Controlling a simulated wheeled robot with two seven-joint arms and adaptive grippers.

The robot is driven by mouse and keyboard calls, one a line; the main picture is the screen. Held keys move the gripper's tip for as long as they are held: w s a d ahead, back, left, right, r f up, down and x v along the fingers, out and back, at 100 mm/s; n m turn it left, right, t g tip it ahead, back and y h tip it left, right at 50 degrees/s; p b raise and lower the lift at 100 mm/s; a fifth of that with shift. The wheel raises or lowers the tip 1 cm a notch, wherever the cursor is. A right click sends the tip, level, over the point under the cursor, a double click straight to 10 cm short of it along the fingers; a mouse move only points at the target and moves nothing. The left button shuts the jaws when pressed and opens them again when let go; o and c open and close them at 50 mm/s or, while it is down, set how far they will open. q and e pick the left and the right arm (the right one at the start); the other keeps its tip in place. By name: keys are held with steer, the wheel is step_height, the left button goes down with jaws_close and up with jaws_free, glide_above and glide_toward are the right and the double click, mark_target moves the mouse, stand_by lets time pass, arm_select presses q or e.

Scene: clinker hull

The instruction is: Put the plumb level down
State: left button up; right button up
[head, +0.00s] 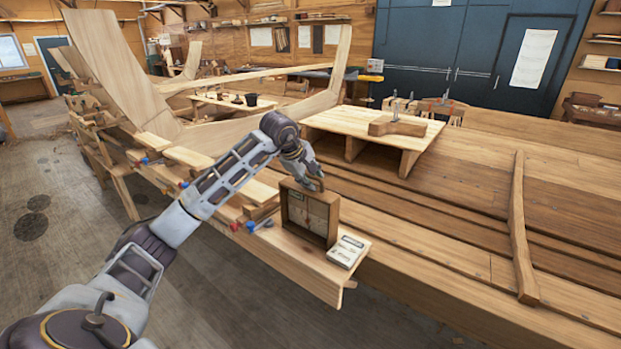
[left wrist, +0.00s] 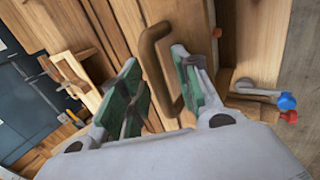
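The plumb level (head: 308,215) is a wooden box-like frame with a pale dial face. It stands upright on the narrow plank (head: 310,268) at the side of the hull. Its curved brown handle shows in the left wrist view (left wrist: 152,62). My left gripper (head: 312,181) is at the top of the level. In the left wrist view my left gripper (left wrist: 160,90) is open, with its green pads on either side of the handle and gaps between. My right gripper is not in view.
A small white-labelled box (head: 347,251) lies just right of the level, near the plank's end. Clamps with blue and red ends (head: 259,225) sit along the plank to the left. A raised board (head: 375,132) with a wooden block (head: 397,126) stands behind.

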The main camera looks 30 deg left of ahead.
arm_select(q)
steer(key=shift+r, duration=0.1)
steer(key=b+v, duration=0.1)
steer(key=v, duration=1.1)
steer(key=shift+b, duration=0.35)
stand_by(0.4)
